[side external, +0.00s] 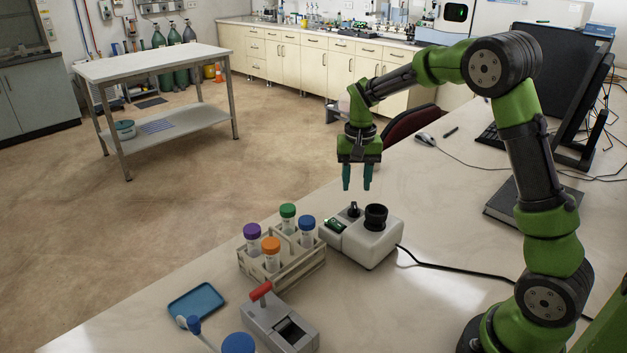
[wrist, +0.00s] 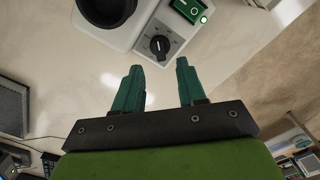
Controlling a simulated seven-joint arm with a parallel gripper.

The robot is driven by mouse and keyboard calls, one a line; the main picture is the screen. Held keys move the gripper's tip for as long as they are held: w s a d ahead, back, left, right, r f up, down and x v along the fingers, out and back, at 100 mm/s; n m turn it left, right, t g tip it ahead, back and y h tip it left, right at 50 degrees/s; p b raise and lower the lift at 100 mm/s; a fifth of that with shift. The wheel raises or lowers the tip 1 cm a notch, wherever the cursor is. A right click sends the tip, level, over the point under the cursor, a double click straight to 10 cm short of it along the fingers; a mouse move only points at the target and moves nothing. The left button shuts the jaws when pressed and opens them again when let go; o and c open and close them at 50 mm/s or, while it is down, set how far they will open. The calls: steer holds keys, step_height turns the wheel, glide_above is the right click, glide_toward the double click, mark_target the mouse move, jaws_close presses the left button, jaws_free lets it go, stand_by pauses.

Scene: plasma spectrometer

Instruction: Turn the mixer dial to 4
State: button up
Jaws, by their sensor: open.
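The mixer (side external: 368,240) is a white box on the table with a black round cup holder (side external: 376,216) on top. Its black dial (side external: 353,209) sits beside the cup holder, near a green-lit display or switch (side external: 335,224). In the wrist view the dial (wrist: 159,45) shows a pale pointer line and marks around it, too small to read. My gripper (side external: 357,183) is open and empty, pointing down above the mixer and apart from the dial. In the wrist view its two green fingers (wrist: 160,82) are spread, with the dial beyond their tips.
A rack (side external: 283,267) of capped tubes stands left of the mixer. A grey device with a red handle (side external: 279,322) and a blue tray (side external: 196,302) are in front. A black cable (side external: 450,267) runs right from the mixer. A mouse (side external: 425,139) lies behind.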

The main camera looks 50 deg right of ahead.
mark_target(354, 205)
step_height(354, 205, up, 11)
stand_by(0.4)
